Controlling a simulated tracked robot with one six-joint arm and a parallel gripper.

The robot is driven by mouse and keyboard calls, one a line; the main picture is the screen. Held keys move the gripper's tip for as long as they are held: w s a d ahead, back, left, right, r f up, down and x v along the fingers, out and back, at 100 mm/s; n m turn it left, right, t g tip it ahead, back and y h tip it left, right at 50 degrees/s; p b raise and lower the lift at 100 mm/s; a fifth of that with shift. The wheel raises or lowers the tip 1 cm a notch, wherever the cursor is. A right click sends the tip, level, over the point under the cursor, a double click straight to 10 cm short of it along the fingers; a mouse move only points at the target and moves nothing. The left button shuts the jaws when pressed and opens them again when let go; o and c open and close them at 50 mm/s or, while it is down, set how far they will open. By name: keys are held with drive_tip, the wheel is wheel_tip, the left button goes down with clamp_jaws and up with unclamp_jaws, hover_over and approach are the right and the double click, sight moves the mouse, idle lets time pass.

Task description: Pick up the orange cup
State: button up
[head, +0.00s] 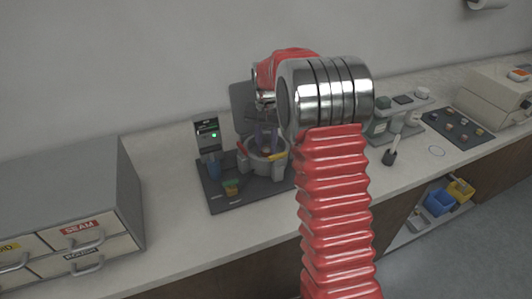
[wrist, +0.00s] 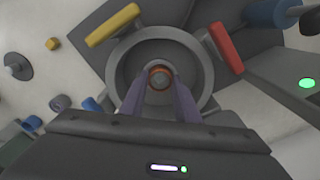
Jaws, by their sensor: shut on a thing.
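The orange cup (wrist: 160,70) shows in the wrist view as a small orange ring with a grey-blue middle. It sits between the tips of my gripper's purple fingers (wrist: 160,80), which are shut on it. Cup and fingertips are over or inside the round grey chamber of the press (wrist: 205,75); I cannot tell the exact height. In the head view my gripper (head: 266,143) points down into the press (head: 262,166), and the cup is too small or hidden there to make out.
The press has a yellow handle (wrist: 114,25) and a red handle (wrist: 226,47) close beside the chamber. A control box with a green light (head: 207,135) and a small orange-green item (head: 231,187) stand left. A grey drawer cabinet (head: 132,185) is farther left.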

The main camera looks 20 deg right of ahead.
drive_tip(key=c, duration=0.5)
drive_tip(key=shift+r, duration=0.1)
drive_tip(key=shift+c, duration=0.2)
wheel_tip(320, 180, up, 10)
drive_tip(key=shift+s, duration=0.1)
idle(0.7)
